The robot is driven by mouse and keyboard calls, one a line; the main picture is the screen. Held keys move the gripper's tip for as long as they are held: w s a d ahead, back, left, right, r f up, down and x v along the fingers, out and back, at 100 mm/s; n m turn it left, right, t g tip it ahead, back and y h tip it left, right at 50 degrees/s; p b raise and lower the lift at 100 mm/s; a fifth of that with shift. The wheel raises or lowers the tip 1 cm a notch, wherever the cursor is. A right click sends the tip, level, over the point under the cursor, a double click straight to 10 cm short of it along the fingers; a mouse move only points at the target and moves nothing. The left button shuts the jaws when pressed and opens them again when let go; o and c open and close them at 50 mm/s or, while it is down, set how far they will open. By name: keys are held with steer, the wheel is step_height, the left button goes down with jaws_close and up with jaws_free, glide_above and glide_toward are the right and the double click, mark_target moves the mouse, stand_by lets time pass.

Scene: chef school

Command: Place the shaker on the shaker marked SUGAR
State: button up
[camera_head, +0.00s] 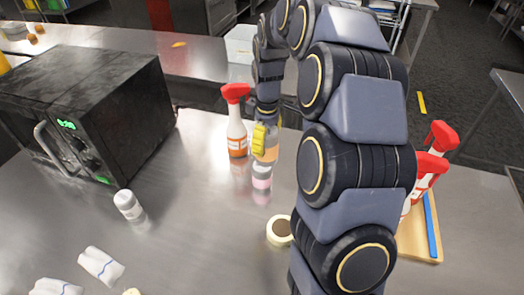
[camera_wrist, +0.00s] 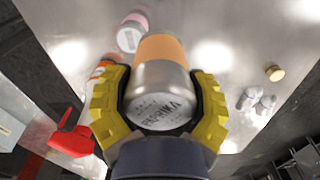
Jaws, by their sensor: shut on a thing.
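My gripper (camera_wrist: 160,108) is shut on a metal shaker (camera_wrist: 163,85) with an orange band. Its end facing the wrist camera reads PAPRIKA. In the head view my yellow gripper (camera_head: 259,140) holds this shaker (camera_head: 271,147) above the steel table. A pink-banded shaker (camera_head: 262,176) stands on the table close below it. It also shows in the wrist view (camera_wrist: 132,32), past the held shaker and slightly left. Its lettering is too small to read. A white-and-grey shaker (camera_head: 127,204) stands apart on the left. I cannot tell whether the held shaker touches the pink-banded one.
A red-topped sauce bottle (camera_head: 237,125) stands just left of my gripper. A black microwave (camera_head: 90,110) fills the left. A round cream item (camera_head: 280,229) and rolled white cloths (camera_head: 101,265) lie nearer. A board (camera_head: 420,235) and red-topped bottles (camera_head: 432,165) are right, beyond my arm.

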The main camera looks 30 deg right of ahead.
steer(key=w+f, duration=0.2)
steer(key=w+d+f, duration=0.1)
steer(key=w+f, duration=0.1)
steer(key=w+d+f, duration=0.1)
steer(key=w+f, duration=0.1)
steer(key=f, duration=0.1)
steer(key=shift+w+d, duration=0.1)
steer(key=shift+w, duration=0.2)
steer(key=shift+f, duration=1.45)
steer(key=o, duration=1.2)
steer(key=shift+f, duration=0.15)
